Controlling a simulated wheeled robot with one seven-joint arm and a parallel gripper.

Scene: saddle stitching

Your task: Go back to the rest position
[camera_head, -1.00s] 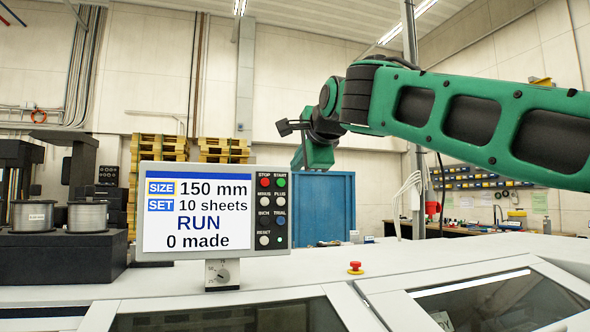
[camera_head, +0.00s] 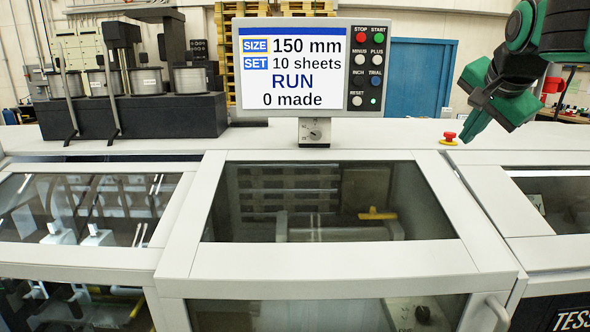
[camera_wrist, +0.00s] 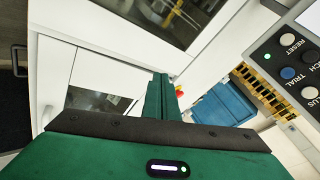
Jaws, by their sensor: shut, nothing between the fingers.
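My gripper (camera_head: 466,136) is at the right of the head view, green and black, pointing down and left above the white machine top. Its fingers are shut with nothing between them. In the wrist view the closed green fingers (camera_wrist: 161,92) point up the picture. The control panel (camera_head: 308,68) stands on the machine, left of my gripper and apart from it. Its screen reads 150 mm, 10 sheets, RUN, 0 made.
A red emergency button (camera_head: 449,137) on a yellow base sits on the machine top close to my fingertips. Wire spools (camera_head: 193,79) on a black block stand at the left. Windowed covers (camera_head: 330,200) fill the front. A blue cabinet (camera_head: 418,78) stands behind.

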